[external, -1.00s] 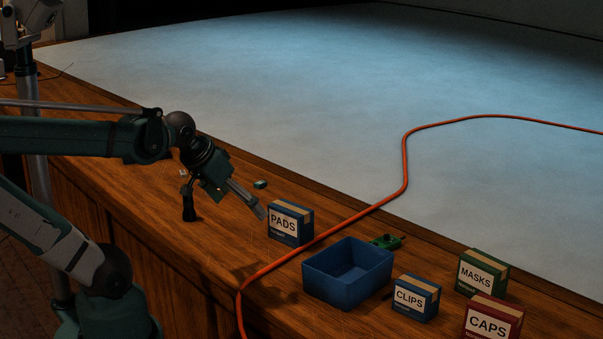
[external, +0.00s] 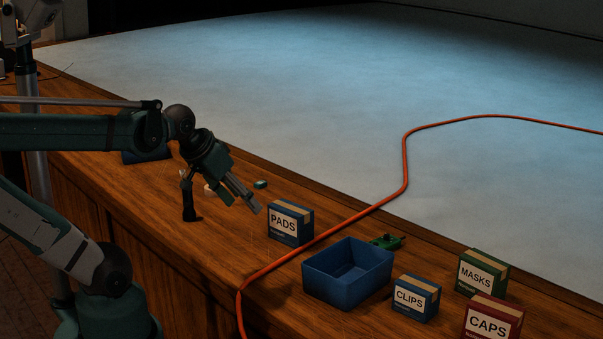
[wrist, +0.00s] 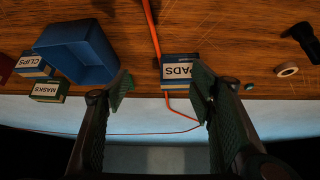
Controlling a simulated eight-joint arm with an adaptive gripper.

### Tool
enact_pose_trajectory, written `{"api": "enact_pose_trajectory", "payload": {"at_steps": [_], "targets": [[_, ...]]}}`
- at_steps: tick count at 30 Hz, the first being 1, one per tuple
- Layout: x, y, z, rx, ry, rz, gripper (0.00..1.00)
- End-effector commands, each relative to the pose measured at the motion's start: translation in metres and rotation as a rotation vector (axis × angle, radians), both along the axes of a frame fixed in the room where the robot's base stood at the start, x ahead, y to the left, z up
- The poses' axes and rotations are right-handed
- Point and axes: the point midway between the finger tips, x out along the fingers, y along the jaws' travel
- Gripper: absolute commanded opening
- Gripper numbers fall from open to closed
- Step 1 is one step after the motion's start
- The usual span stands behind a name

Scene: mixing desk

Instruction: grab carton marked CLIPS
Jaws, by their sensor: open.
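The CLIPS carton (external: 415,298) is a small blue box with a white label and a tan top. It stands upright on the wooden desk, just right of the blue bin. In the wrist view the CLIPS carton (wrist: 36,66) is at the upper left, outside my fingers. My gripper (external: 253,203) is open and empty, well to the left of that carton and just above and left of the blue PADS carton (external: 290,223). In the wrist view my gripper (wrist: 160,92) has its fingers apart, with the PADS carton (wrist: 180,70) showing between them.
The open blue bin (external: 347,290) stands between PADS and CLIPS. The green MASKS carton (external: 482,273) and red CAPS carton (external: 492,319) stand right of CLIPS. An orange cable (external: 272,268) crosses the desk. A green part (external: 387,241) lies behind the bin.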

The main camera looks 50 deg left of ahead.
Motion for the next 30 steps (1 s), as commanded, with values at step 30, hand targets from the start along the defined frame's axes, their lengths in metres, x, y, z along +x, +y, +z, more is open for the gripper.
{"api": "enact_pose_trajectory", "payload": {"at_steps": [30], "targets": [[0.046,-0.058,0.047,-0.004,0.056,-0.255,0.55]]}}
